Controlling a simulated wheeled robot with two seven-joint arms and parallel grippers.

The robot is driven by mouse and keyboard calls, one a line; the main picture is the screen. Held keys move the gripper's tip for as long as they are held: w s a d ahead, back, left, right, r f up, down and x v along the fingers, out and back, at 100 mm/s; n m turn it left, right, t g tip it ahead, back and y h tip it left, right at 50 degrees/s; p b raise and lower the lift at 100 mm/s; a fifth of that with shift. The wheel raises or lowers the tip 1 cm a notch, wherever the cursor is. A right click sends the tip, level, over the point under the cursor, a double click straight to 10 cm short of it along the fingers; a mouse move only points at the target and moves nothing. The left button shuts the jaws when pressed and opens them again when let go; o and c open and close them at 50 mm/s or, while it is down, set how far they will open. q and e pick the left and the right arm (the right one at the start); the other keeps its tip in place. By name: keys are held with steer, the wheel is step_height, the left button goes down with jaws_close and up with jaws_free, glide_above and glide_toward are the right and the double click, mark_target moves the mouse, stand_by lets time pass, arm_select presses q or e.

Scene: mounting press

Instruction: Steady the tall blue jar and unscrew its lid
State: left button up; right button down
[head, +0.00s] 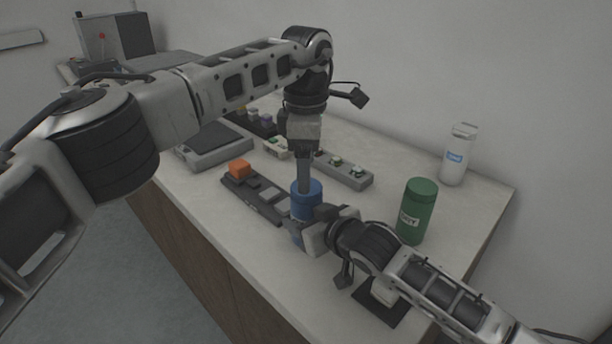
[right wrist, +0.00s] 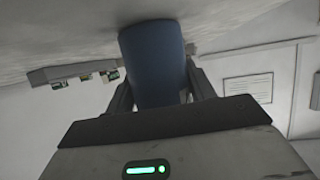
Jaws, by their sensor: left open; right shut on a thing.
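The tall blue jar (head: 299,236) stands upright on the pale worktop, and its blue lid (head: 306,188) shows on top. My right gripper (head: 304,233) is shut on the jar's body from the right side. In the right wrist view the jar (right wrist: 154,62) sits between the two fingers (right wrist: 160,95). My left gripper (head: 304,180) points straight down at the lid from above. Its jaws are open, with the fingertips at the lid's top. Whether they touch the lid cannot be told.
A green jar (head: 417,212) stands to the right, with a white bottle (head: 457,155) behind it. A grey strip (head: 345,172) lies behind. A dark mat (head: 381,304) lies near the front right.

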arm_select(q)
steer(key=shift+r, duration=0.45)
steer(key=shift+c, duration=0.3)
steer(key=m, duration=0.2)
steer(key=r+m, duration=0.1)
steer(key=m, duration=0.1)
steer(key=shift+r+m, duration=0.1)
steer(key=shift+m, duration=0.2)
steer(key=m, duration=0.2)
steer(key=r+m, duration=0.1)
steer(key=m, duration=0.2)
steer(key=r+m, duration=0.1)
steer(key=m, duration=0.1)
steer(key=shift+f+m, duration=0.1)
steer(key=shift+m, duration=0.3)
glide_above(300, 214)
steer(key=w+d, duration=0.1)
steer(key=w, duration=0.2)
step_height(300, 214, down, 8)
steer(key=shift+s+d+r, duration=0.1)
steer(key=shift+s+r, duration=0.05)
